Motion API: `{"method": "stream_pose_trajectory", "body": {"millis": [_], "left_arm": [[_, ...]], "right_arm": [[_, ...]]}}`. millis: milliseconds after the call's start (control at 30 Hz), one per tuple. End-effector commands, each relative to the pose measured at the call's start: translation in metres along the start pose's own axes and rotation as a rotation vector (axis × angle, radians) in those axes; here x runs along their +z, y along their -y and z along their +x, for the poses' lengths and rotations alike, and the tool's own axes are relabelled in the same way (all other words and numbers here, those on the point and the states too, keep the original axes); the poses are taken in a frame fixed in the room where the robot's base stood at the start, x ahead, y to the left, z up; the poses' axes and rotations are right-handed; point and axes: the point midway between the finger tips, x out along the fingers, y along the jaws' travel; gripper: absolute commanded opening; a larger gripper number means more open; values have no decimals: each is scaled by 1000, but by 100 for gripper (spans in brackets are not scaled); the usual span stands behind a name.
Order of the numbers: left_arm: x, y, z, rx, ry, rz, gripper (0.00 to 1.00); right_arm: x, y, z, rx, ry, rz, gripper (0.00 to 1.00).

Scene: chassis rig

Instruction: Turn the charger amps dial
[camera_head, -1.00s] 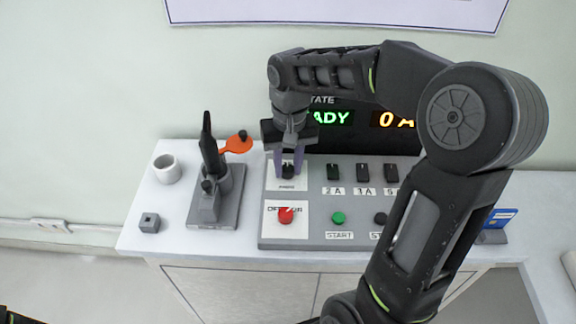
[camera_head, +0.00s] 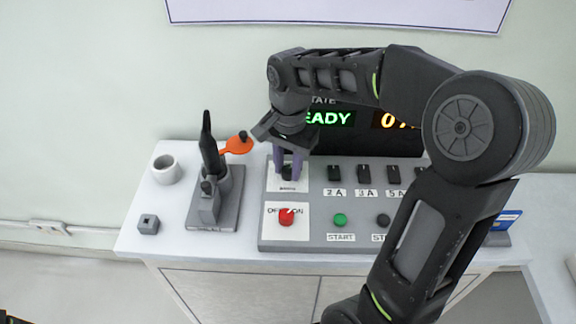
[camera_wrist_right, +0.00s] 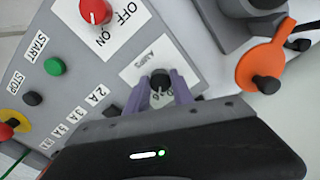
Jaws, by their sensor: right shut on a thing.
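The black amps dial (camera_head: 287,172) sits on a white plate at the upper left of the grey charger panel (camera_head: 330,240). My right gripper (camera_head: 287,168) points down onto it, its purple fingers on either side of the knob and shut on it. In the right wrist view the dial (camera_wrist_right: 160,80) shows between the two fingertips, with the AMPS label beside it. The dial's scale is mostly hidden by the fingers. The display (camera_head: 345,120) reads partly "EADY" in green and "0" in orange; my arm covers the rest. My left gripper is not in view.
A red OFF/ON knob (camera_head: 286,217), a green START button (camera_head: 340,220) and black 2A, 3A and 5A switches (camera_head: 334,173) are on the panel. Left of it are a grey stand (camera_head: 215,200) with an orange paddle (camera_head: 237,147), a white cup (camera_head: 166,169) and a small grey block (camera_head: 148,224).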

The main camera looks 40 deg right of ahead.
Motion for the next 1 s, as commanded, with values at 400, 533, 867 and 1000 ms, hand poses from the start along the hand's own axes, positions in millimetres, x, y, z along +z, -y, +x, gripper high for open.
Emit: {"method": "stream_pose_trajectory", "body": {"millis": [400,533,867,1000], "left_arm": [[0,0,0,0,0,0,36],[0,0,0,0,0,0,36],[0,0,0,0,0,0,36],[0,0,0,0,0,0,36]], "right_arm": [[-1,0,-1,-2,-3,13,0],[-1,0,-1,-2,-3,13,36],[0,0,0,0,-1,13,50],[0,0,-2,-1,-1,13,50]]}}
